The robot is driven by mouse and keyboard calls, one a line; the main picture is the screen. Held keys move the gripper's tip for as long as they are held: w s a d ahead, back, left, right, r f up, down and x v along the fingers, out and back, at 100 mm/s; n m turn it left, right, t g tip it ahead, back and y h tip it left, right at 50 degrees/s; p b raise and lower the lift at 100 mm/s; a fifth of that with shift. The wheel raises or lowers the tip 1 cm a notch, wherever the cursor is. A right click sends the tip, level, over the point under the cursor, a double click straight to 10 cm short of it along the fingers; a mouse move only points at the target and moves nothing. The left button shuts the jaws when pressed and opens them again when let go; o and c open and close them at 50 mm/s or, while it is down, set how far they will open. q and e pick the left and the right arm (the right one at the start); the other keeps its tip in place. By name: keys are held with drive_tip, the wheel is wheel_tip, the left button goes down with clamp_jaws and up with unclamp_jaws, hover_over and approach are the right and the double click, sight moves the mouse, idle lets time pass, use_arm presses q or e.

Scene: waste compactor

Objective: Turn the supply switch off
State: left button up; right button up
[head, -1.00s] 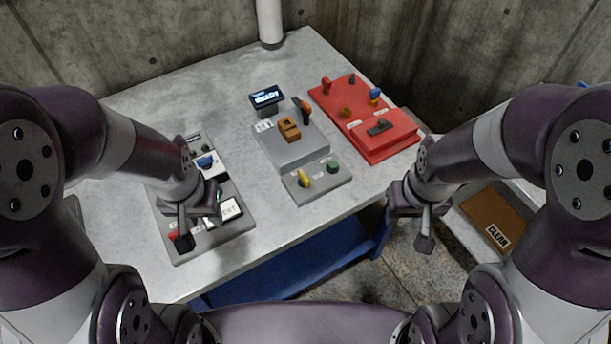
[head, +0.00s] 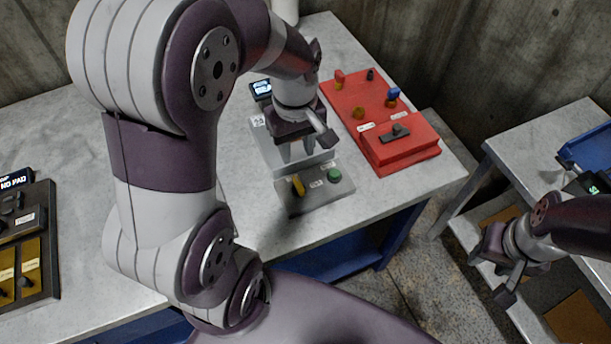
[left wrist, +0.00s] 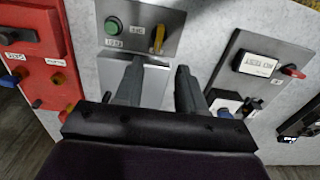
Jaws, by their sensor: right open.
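I cannot read which control is labelled supply. The grey control box (head: 335,188) in the middle of the table carries a yellow selector knob (head: 298,186) and a green button (head: 334,175). My left gripper (head: 298,155) is above this box's raised part and hides most of it. In the left wrist view its fingers (left wrist: 157,82) are apart and empty, with the yellow knob (left wrist: 158,38) beyond their tips. A red panel (head: 400,145) with a black switch (head: 400,131) stands to the right. My right gripper (head: 507,283) is open and empty, off the table's right side.
A small display (head: 262,88) stands behind my left gripper, partly hidden. A dark panel (head: 40,240) lies at the table's left. A second table (head: 540,140) with a blue tray (head: 592,150) is at the right. Bare tabletop lies in front of the grey box.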

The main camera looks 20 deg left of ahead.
sight(299, 183)
use_arm(q)
wheel_tip(299, 183, down, 12)
drive_tip(key=shift+w+b, duration=0.1)
drive_tip(key=shift+b, duration=0.2)
clamp_jaws()
